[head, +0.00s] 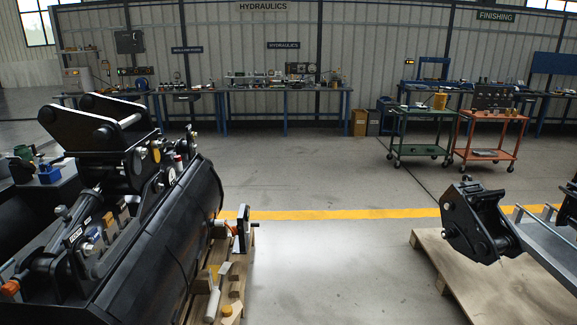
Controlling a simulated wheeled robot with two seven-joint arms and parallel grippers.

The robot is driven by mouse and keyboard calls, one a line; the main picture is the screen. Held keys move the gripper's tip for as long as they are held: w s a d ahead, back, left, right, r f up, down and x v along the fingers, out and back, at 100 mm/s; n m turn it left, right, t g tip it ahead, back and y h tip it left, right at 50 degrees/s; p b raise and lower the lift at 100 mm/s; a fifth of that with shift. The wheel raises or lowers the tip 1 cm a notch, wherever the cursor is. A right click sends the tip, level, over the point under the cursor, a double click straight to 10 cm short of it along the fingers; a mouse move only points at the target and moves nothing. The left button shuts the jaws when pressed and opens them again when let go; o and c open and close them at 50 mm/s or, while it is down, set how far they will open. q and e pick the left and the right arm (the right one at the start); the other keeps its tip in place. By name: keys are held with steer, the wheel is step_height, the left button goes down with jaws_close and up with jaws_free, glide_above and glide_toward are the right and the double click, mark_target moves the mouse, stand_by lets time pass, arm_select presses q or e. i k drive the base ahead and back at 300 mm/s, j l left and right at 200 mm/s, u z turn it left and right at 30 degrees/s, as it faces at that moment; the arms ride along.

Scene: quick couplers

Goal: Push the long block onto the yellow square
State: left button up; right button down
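I make out no long block and no yellow square on a surface in the head view. The only large yellow marking is a stripe (330,214) painted across the floor. Neither of my grippers shows in this view, so their states cannot be seen.
A big black bucket attachment (165,235) fills the left on a wooden pallet (240,262) with small loose parts. A black coupler (478,222) stands on a pallet (495,285) at right. Green (420,150) and orange (490,155) carts stand behind. The floor between is clear.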

mark_target(234, 275)
steer(key=i+j+z, duration=0.1)
steer(key=i+z, duration=0.3)
steer(key=i, duration=1.3)
steer(key=i+u, duration=0.4)
steer(key=i+l+u, duration=0.1)
steer(key=i+u, duration=0.3)
steer(key=i+l+u, duration=0.2)
steer(key=u, duration=0.2)
steer(key=i+l+u, duration=0.25)
steer(key=u, duration=0.15)
